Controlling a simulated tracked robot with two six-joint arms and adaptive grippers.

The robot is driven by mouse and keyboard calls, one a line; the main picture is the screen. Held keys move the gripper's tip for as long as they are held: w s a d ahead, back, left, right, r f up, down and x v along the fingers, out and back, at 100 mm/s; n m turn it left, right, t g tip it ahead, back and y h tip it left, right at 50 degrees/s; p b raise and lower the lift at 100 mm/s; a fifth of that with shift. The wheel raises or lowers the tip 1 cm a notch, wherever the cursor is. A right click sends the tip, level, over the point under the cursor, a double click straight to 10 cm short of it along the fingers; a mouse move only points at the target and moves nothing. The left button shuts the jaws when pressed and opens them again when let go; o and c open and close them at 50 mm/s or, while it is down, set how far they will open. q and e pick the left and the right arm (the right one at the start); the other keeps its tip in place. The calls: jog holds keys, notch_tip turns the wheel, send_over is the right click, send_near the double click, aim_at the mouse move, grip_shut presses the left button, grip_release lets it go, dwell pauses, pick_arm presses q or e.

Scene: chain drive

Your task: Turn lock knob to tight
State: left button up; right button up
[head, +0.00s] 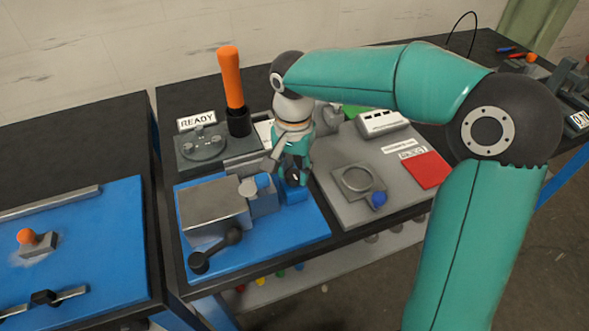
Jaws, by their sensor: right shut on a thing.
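My right gripper (291,178) points down over the blue plate, just right of the grey block, and is shut on a small dark thing that I take to be the lock knob. The fingers cover most of the knob, so its turn position cannot be read. A blue block (293,195) sits right under the fingers. My left gripper is not in view.
A black crank lever (232,237) sticks out at the front of the blue plate (290,238).

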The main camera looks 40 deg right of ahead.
aim_at(293, 173)
jog(key=shift+r+m, duration=0.1)
jog(key=shift+m, duration=0.2)
jog(key=o, duration=1.2)
jog(key=shift+c, duration=0.2)
notch_tip(293, 173, up, 12)
